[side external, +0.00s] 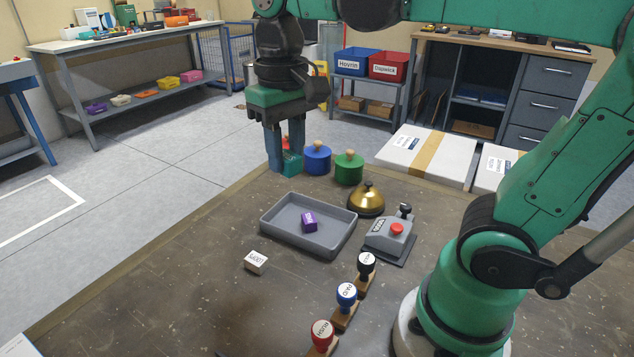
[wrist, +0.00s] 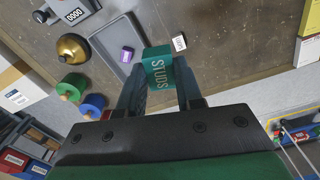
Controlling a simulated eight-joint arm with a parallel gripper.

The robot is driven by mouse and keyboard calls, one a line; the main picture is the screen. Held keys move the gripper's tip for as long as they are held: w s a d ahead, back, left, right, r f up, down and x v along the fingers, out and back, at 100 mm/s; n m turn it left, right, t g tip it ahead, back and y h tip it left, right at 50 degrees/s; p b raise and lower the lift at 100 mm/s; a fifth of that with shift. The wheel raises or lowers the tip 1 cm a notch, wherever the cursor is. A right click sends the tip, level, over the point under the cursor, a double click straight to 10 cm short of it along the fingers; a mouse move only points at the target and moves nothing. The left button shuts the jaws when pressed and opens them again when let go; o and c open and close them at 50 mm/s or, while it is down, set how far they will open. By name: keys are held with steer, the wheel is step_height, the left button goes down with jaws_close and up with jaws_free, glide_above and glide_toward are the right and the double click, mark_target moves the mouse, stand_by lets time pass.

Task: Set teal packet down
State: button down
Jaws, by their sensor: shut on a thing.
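The teal packet (side external: 291,163) is between the fingers of my gripper (side external: 284,158), which is shut on it. The grey tray (side external: 275,229) holds a small purple packet (side external: 309,221). A white packet (side external: 256,262) lies on the table in front of the tray.
A blue knobbed weight (side external: 317,158) and a green one (side external: 349,168) stand near my gripper, with a red one partly hidden behind it. A brass bell (side external: 366,199), a grey device with a red button (side external: 390,236) and several stamps (side external: 346,300) stand right. The table's left side is clear.

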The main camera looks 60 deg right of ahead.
steer(key=w+d+m, duration=0.6)
steer(key=d+m, duration=0.1)
steer(key=m, duration=0.8)
glide_toward(287, 218)
steer(key=a+f, duration=0.1)
steer(key=f, duration=0.1)
steer(key=s+a+f, duration=0.1)
steer(key=f, duration=0.1)
steer(key=s+a+f, duration=0.1)
steer(key=f, duration=0.1)
steer(key=shift+s+f, duration=0.15)
steer(key=shift+f, duration=0.1)
steer(key=shift+f, duration=0.2)
steer(key=c, duration=0.6)
jaws_free()
